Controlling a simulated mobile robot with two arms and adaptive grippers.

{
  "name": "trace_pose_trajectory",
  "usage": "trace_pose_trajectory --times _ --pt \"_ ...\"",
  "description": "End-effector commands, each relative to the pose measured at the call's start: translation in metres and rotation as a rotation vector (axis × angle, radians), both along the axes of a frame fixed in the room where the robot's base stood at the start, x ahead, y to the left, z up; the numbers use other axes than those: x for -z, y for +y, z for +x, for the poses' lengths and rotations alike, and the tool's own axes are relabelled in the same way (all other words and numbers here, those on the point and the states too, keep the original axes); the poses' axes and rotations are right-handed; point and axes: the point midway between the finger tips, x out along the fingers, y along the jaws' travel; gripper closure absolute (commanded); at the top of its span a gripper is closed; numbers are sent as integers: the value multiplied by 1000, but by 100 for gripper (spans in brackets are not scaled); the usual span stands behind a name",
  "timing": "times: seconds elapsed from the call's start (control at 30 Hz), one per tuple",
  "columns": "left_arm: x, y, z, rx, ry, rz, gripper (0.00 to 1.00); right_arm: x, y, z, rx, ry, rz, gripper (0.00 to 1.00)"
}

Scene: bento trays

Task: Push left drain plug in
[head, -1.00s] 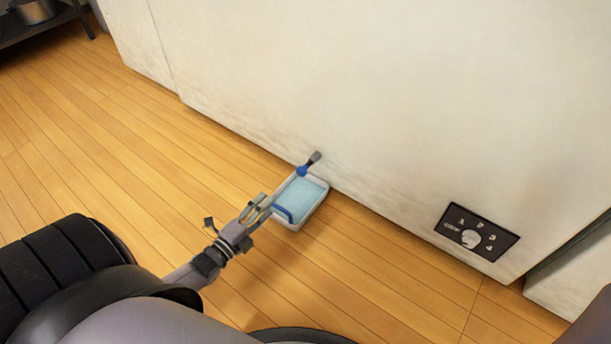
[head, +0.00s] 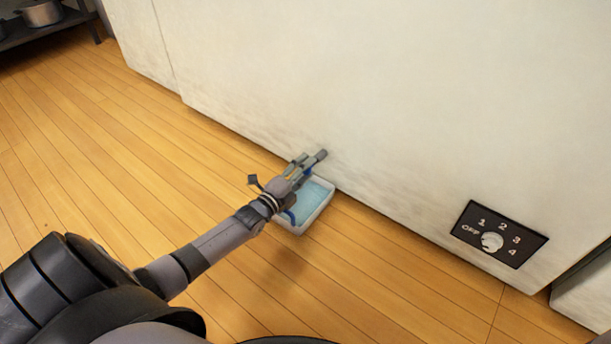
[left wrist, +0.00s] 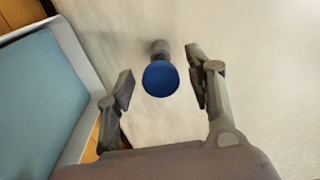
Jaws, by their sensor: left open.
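The drain plug sticks out from the lower part of a pale wall. In the left wrist view its round blue end (left wrist: 160,78) faces me, with a grey stem (left wrist: 159,48) behind it. In the head view only its grey part (head: 320,155) shows clearly; my gripper partly hides the blue end. My left gripper (head: 302,165) is open close to the plug. In the left wrist view the fingers of my left gripper (left wrist: 160,85) stand on either side of the blue end, with a gap at each side. My right gripper is not in view.
A pale tray (head: 325,208) with blue liquid sits on the wooden floor below the plug, against the wall (head: 400,100). A black dial panel (head: 499,234) is on the wall at the right. A shelf with a pot (head: 40,13) stands far left.

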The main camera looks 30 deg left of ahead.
Motion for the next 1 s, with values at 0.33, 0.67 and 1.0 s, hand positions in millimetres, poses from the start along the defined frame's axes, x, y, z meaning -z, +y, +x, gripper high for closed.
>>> trace_pose_trajectory --times 0.33,0.67,1.0 --pt "0 0 6 -1 1 0 51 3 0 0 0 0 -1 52" --pt "0 0 5 0 1 0 70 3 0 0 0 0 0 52" --pt "0 0 5 0 0 0 93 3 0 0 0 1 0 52"
